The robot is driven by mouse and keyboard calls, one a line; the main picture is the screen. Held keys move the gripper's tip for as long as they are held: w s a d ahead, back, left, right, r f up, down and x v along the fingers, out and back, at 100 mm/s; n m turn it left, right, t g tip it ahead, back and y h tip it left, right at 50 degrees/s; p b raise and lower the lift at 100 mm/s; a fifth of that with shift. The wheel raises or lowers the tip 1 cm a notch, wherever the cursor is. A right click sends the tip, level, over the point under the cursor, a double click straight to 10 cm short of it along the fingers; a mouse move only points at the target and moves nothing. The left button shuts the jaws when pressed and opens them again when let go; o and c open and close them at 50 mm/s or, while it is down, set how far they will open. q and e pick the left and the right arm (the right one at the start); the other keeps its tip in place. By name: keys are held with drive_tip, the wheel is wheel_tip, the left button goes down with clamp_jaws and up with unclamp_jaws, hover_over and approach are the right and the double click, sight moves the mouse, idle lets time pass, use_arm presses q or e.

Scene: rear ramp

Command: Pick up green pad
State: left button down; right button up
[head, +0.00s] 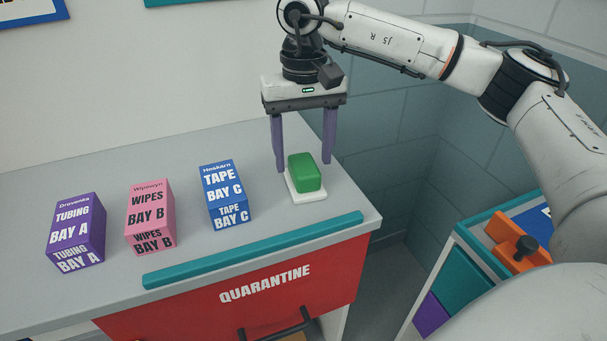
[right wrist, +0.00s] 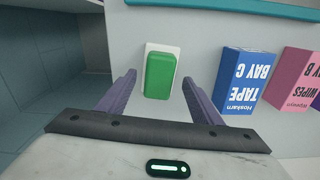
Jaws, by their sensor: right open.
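The green pad (head: 305,172) is a rounded block on a thin white base (head: 309,196) on the grey counter, near its right end. It also shows in the right wrist view (right wrist: 159,76), ahead of the fingers and roughly between them. My right gripper (head: 304,166) is open, with its purple fingers pointing down. In the head view one fingertip is left of the pad and the other shows at its right, behind it. Whether the fingers touch the pad cannot be told. My left gripper is not in view.
A blue tape box (head: 224,195) stands left of the pad, then a pink wipes box (head: 151,217) and a purple tubing box (head: 77,233). A teal strip (head: 255,249) runs along the counter's front edge above the red quarantine drawer (head: 240,300). A teal-edged cart (head: 470,262) stands at the right.

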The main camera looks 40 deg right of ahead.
sight(304, 164)
wheel_tip(304, 164, down, 4)
drive_tip(key=shift+d+r, duration=0.1)
drive_tip(key=shift+r, duration=0.15)
drive_tip(key=shift+c, duration=0.2)
drive_tip(key=c, duration=1.1)
drive_tip(key=shift+r, duration=0.1)
wheel_tip(304, 164, up, 10)
drive_tip(key=shift+f, duration=0.1)
